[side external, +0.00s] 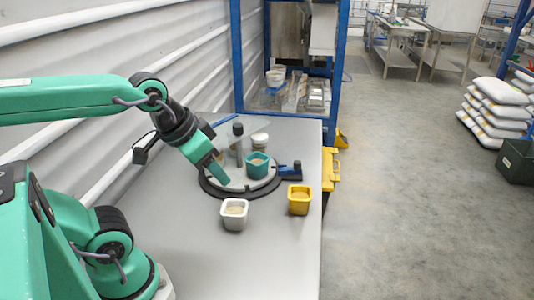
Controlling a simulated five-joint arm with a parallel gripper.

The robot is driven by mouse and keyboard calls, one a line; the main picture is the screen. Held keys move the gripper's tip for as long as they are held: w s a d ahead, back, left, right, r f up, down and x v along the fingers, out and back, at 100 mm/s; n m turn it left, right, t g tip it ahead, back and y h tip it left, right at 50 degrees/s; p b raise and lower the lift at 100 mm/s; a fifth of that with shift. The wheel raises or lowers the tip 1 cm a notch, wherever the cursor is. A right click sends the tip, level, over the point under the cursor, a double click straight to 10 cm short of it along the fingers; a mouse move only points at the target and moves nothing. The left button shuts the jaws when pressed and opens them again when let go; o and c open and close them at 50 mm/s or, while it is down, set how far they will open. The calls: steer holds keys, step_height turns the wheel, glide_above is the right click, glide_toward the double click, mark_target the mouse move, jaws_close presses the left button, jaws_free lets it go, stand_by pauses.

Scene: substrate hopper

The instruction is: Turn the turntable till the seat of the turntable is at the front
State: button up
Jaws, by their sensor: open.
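The turntable (240,187) is a round grey disc with a dark rim, lying on the grey table. I cannot tell for certain which part is the seat. My gripper (222,179) is open and points down over the left part of the turntable; whether it touches the disc is unclear. It hides some of the disc's left side.
A blue frame (334,90) rises behind. The table's front part is clear.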

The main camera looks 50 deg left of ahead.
steer(key=w+a+r+n+g, duration=0.2)
steer(key=w+a+r, duration=0.1)
steer(key=w+a, duration=0.3)
steer(key=w+a+r+n+g, duration=0.1)
steer(key=w+a+r+n, duration=0.2)
steer(key=w+a, duration=0.35)
steer(key=w+a+f+n, duration=0.1)
steer(key=w+a, duration=0.2)
steer(key=a, duration=0.1)
steer(key=w+a+f+n+g, duration=0.1)
steer(key=w+a+f, duration=0.1)
steer(key=a, duration=0.3)
steer(key=w+a+f+n+g, duration=0.1)
steer(key=w+a+f, duration=0.1)
steer(key=w+a, duration=0.2)
steer(key=shift+w+a+n, duration=0.3)
steer(key=shift+a+n, duration=0.1)
steer(key=shift+a, duration=0.35)
steer(key=shift+w+a+f+g, duration=0.1)
steer(key=shift+a+f+g, duration=0.25)
steer(key=shift+a, duration=0.2)
steer(key=shift+f, duration=0.15)
